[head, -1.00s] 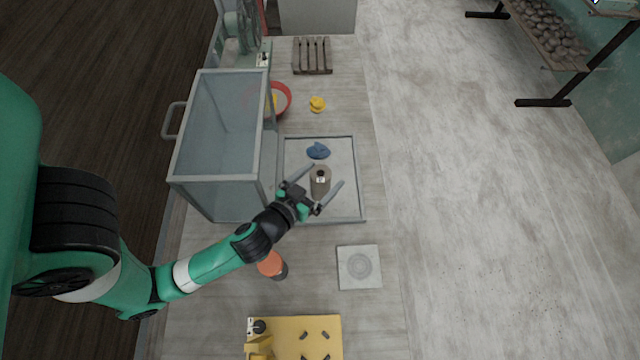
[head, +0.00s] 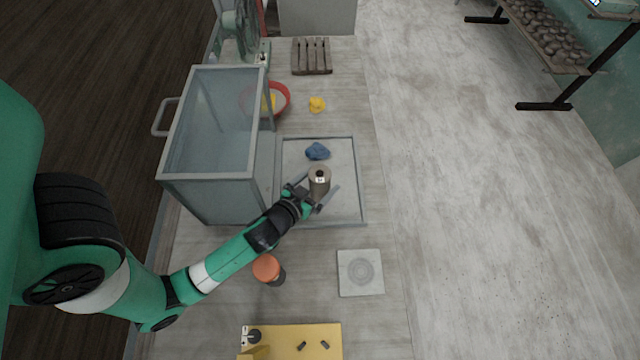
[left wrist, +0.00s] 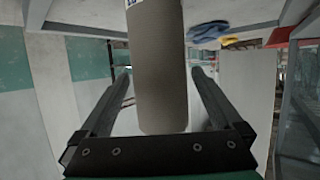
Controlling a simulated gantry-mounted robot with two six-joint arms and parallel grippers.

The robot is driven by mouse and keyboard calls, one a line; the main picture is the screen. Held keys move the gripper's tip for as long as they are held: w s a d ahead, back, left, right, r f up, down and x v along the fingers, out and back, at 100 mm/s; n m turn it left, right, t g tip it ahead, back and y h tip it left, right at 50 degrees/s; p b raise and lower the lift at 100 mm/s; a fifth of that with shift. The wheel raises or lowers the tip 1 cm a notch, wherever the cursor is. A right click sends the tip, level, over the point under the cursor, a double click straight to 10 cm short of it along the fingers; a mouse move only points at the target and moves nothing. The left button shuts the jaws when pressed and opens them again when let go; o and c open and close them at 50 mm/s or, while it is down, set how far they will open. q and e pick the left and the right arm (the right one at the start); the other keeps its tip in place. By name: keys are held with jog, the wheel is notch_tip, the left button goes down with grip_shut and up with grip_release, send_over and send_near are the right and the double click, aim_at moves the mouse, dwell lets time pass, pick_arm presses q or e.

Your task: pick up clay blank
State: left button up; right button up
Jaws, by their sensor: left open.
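The clay blank (head: 319,184) is a grey-brown upright cylinder with a dark hole and a small white label on top. It stands in the shallow grey tray (head: 348,212). My left gripper (head: 321,182) is open, with one finger on each side of the blank. In the left wrist view the blank (left wrist: 157,75) stands between the two spread fingers, with a gap visible on both sides. My right gripper is not in view.
A blue cloth (head: 317,151) lies in the tray behind the blank. A glass-walled box (head: 213,130) stands close on the left. An orange-topped container (head: 267,268), a square plate (head: 360,272) and a yellow board (head: 310,340) are nearer. A red bowl (head: 282,92) is behind.

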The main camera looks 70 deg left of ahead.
pick_arm(q)
jog(key=shift+w+a+f, duration=0.1)
jog(key=shift+w+a, duration=0.15)
grip_shut()
dwell(0.3)
